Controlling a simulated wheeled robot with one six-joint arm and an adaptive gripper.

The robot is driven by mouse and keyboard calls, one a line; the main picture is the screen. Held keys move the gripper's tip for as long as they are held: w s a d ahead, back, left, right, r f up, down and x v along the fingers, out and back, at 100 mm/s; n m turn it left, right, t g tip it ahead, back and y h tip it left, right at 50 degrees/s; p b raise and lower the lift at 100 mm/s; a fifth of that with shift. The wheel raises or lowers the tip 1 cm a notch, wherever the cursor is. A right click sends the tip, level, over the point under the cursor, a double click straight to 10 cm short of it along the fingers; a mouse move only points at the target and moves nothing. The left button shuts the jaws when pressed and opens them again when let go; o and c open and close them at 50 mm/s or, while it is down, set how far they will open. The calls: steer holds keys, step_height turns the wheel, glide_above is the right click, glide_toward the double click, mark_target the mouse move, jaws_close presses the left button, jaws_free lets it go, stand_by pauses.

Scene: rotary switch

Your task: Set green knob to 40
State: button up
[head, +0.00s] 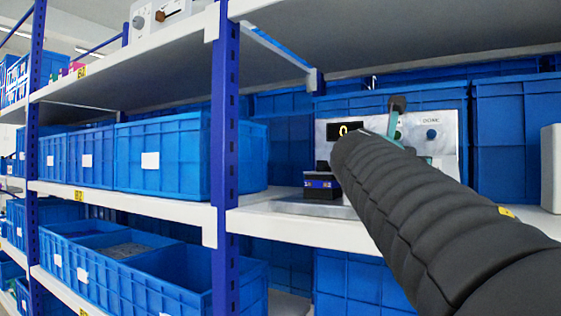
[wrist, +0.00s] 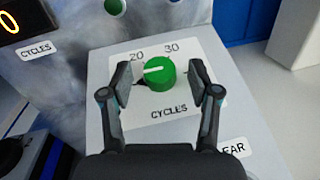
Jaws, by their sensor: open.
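The green knob (wrist: 160,74) sits on a white dial plate labelled CYCLES in the wrist view. The marks 20 and 30 show above it, and its white pointer line points to the left. Other marks are hidden behind the fingers. My gripper (wrist: 166,82) is open, with one finger on each side of the knob and a gap on both sides. A display (wrist: 9,22) marked CYCLES reads 0; it also shows in the head view (head: 344,129). In the head view my arm hides the knob and most of the gripper.
The grey control panel (head: 440,122) stands on a white shelf (head: 285,222) among blue bins (head: 163,155). A blue upright post (head: 225,150) stands to the left. A white box (head: 551,168) is at the right. A green button (wrist: 115,6) sits above the dial.

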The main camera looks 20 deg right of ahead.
steer(key=c, duration=1.2)
steer(key=shift+o, duration=0.2)
steer(key=shift+w+m+g, duration=0.1)
steer(key=shift+m+g, duration=0.3)
steer(key=m+g, duration=0.1)
steer(key=m+g+h+p, duration=0.1)
steer(key=m+g+p, duration=0.1)
steer(key=shift+w+a+r+m+g+h, duration=0.2)
steer(key=shift+w+m+g+h, duration=0.1)
steer(key=shift+g, duration=0.1)
steer(key=m+g+p, duration=0.1)
steer(key=g, duration=0.1)
steer(key=m+g+p, duration=0.1)
steer(key=m, duration=0.1)
steer(key=shift+w+g, duration=0.2)
steer(key=shift+g, duration=0.2)
steer(key=m+g, duration=0.3)
steer(key=shift+w+f+y+p, duration=0.1)
steer(key=shift+w+y+p, duration=0.1)
steer(key=shift+y+p, duration=0.2)
steer(key=shift+w+d+m+g+y, duration=0.15)
steer(key=shift+m+g+y, duration=0.85)
steer(key=shift+m+g, duration=0.9)
steer(key=shift+m+g+y, duration=0.3)
steer(key=shift+m, duration=0.1)
